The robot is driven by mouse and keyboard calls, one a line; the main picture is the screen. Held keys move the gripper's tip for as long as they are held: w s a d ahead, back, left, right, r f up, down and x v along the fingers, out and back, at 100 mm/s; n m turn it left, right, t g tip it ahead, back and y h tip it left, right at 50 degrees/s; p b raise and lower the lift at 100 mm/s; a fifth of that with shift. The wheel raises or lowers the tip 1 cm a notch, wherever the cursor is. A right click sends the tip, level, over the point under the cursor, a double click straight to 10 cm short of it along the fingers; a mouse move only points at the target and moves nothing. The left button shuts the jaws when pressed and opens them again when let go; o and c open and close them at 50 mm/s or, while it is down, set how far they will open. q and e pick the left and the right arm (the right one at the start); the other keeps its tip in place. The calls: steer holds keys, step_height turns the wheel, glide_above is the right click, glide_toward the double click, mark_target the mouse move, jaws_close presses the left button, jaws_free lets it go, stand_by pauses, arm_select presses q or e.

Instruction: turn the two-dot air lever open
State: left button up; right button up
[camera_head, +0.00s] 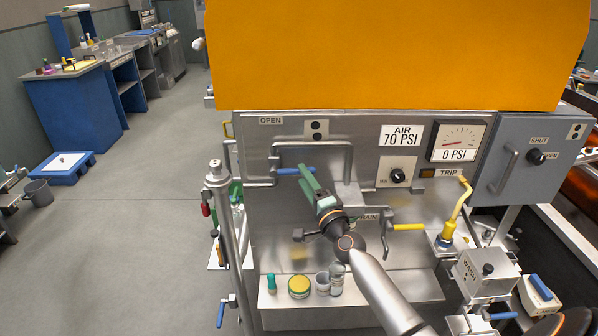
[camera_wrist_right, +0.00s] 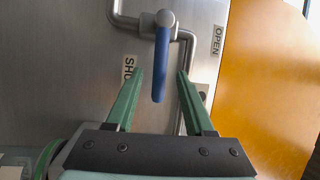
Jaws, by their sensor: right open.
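The two-dot plate (camera_head: 316,130) is on the steel panel above a pipe loop. Below it, the blue air lever (camera_head: 288,171) points right from its pivot. In the right wrist view the blue lever (camera_wrist_right: 159,65) hangs down from its round pivot. My right gripper (camera_head: 306,178) is open at the lever. In the wrist view the handle shows between the two green fingers of the right gripper (camera_wrist_right: 160,74), with gaps on both sides. An OPEN label (camera_head: 270,121) is above the lever; a SHUT label (camera_wrist_right: 129,68) is beside one fingertip. My left gripper is not in view.
A pipe (camera_head: 349,165) bends around the lever area. A yellow-handled valve (camera_head: 408,227) is to the right. Jars (camera_head: 299,286) stand on a ledge below.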

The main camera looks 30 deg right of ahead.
mark_target(299, 174)
steer(key=shift+x, duration=1.85)
jaws_close()
